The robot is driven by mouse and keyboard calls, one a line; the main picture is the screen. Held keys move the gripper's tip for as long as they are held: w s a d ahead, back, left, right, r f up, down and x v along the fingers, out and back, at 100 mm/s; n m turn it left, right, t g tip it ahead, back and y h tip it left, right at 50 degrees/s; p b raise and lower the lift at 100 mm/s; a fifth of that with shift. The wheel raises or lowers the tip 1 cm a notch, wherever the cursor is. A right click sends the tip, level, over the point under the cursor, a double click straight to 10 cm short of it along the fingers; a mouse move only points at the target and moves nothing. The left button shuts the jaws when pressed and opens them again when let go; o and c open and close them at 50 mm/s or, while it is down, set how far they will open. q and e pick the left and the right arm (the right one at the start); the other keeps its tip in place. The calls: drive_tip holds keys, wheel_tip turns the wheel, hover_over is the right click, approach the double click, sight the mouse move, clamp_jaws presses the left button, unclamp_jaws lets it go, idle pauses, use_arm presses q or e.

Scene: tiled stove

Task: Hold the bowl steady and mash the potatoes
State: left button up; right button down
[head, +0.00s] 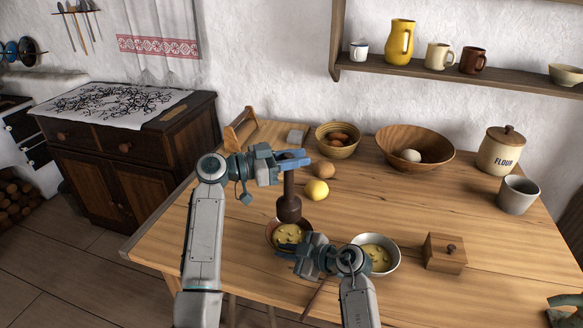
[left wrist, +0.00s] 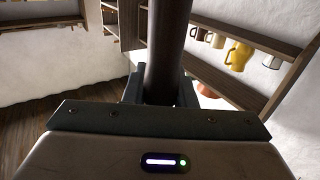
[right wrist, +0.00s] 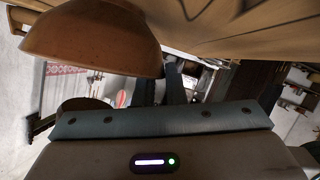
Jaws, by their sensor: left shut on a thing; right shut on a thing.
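A brown bowl (head: 270,240) with yellow potatoes (head: 289,234) stands near the table's front edge. My left gripper (head: 291,160) is shut on the upper handle of a dark brown masher (head: 289,208), which is upright over the bowl. The handle also shows between the fingers in the left wrist view (left wrist: 166,50). The masher's lower end overlaps the bowl; whether it touches the potatoes is unclear. My right gripper (head: 285,257) is shut on the bowl's near side. The bowl also fills the upper left of the right wrist view (right wrist: 90,40); the exact contact is hidden.
A white bowl (head: 391,270) with yellow food stands right of my right gripper, partly behind my arm. A wooden box (head: 444,254) is farther right. A wide wooden bowl (head: 440,155) and flour jar (head: 500,152) stand behind.

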sight(295, 200)
use_arm(q)
drive_tip(key=shift+f, duration=4.2)
drive_tip(key=shift+f, duration=0.1)
drive_tip(key=shift+f, duration=0.8)
drive_tip(key=shift+r, duration=0.1)
drive_tip(key=shift+r, duration=1.15)
drive_tip(key=shift+f, duration=0.1)
drive_tip(key=shift+f, duration=1.15)
